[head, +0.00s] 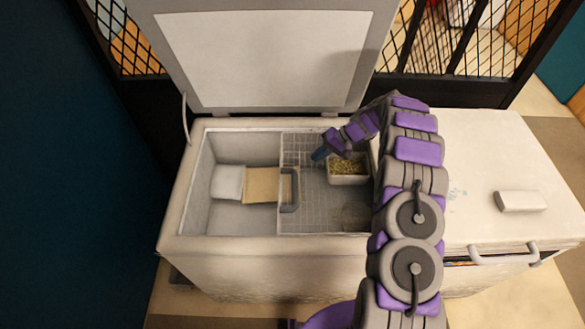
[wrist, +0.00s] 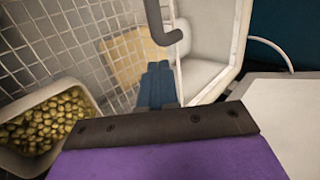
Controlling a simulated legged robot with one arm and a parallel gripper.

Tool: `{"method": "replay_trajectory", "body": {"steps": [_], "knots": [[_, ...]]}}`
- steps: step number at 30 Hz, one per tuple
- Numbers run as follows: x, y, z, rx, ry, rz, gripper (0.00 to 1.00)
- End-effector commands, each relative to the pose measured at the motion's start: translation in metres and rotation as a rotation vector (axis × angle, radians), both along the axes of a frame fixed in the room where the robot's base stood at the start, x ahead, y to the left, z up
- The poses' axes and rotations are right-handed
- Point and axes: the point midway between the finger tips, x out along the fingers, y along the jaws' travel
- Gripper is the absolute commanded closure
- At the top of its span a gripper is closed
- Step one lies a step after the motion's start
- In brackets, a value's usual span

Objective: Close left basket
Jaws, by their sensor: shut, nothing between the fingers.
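A white chest freezer (head: 180,215) has its left lid (head: 265,60) standing open. Inside, a wire basket (head: 305,215) covers the right half of the opening, and its mesh shows in the wrist view (wrist: 85,35). A dark grey handle (head: 290,203) stands at the basket's left edge; part of it hangs at the top of the wrist view (wrist: 155,25). My gripper (head: 319,155), with blue fingers, is shut and empty over the basket's back part, behind and right of the handle. Its fingers (wrist: 157,80) appear apart from the handle.
A white tub of greenish-yellow beans (head: 348,170) sits in the basket, right of my gripper. A tan box (head: 262,186) and a white block (head: 228,182) lie in the left half. The right lid (head: 480,160) is closed. A black mesh partition (head: 465,35) stands behind.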

Motion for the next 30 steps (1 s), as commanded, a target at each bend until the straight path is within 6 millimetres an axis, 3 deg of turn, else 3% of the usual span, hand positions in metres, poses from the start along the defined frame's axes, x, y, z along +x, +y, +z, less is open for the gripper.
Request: {"method": "replay_trajectory", "body": {"steps": [3,6,14,30], "knots": [[0.01,-0.004,-0.029,0.031,-0.013,-0.013,1.0],[0.016,-0.006,-0.043,0.047,-0.028,-0.019,1.0],[0.02,-0.002,-0.058,0.06,-0.037,-0.024,1.0],[0.019,0.069,-0.126,0.059,-0.035,-0.023,1.0]]}}
